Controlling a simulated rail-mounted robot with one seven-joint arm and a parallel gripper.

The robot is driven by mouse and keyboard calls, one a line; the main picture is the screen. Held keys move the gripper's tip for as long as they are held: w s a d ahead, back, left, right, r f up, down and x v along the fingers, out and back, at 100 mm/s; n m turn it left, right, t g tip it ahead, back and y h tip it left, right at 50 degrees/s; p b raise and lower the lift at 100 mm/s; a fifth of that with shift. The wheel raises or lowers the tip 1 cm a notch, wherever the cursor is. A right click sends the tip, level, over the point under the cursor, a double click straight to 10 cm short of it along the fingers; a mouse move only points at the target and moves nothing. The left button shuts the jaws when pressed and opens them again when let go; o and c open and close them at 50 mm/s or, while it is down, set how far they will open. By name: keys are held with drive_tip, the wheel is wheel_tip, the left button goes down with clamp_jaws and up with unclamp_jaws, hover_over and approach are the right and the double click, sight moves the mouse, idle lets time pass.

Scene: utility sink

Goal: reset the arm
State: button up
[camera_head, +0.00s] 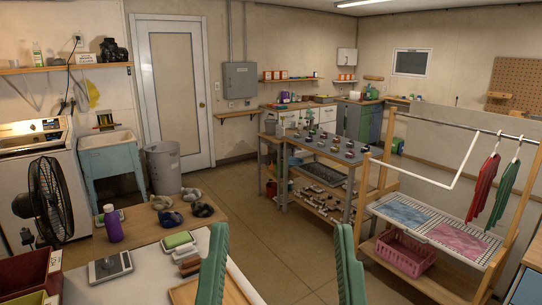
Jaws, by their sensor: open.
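My gripper (281,230) shows at the bottom middle of the head view as two green fingers pointing up and away. The fingers stand wide apart, with nothing between them but the view of the floor. The left finger overlaps the right part of the white-topped table in the picture. The right finger stands over open floor. The rest of my arm is out of view.
A drying rack (440,232) stands right, a utility sink (107,155) back left. The middle floor (300,238) is clear.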

wheel_tip(320, 180, up, 15)
drive_tip(key=p, duration=1.1)
drive_tip(key=shift+p, duration=0.35)
drive_tip(key=shift+a+f, duration=0.1)
drive_tip(key=shift+c, duration=0.2)
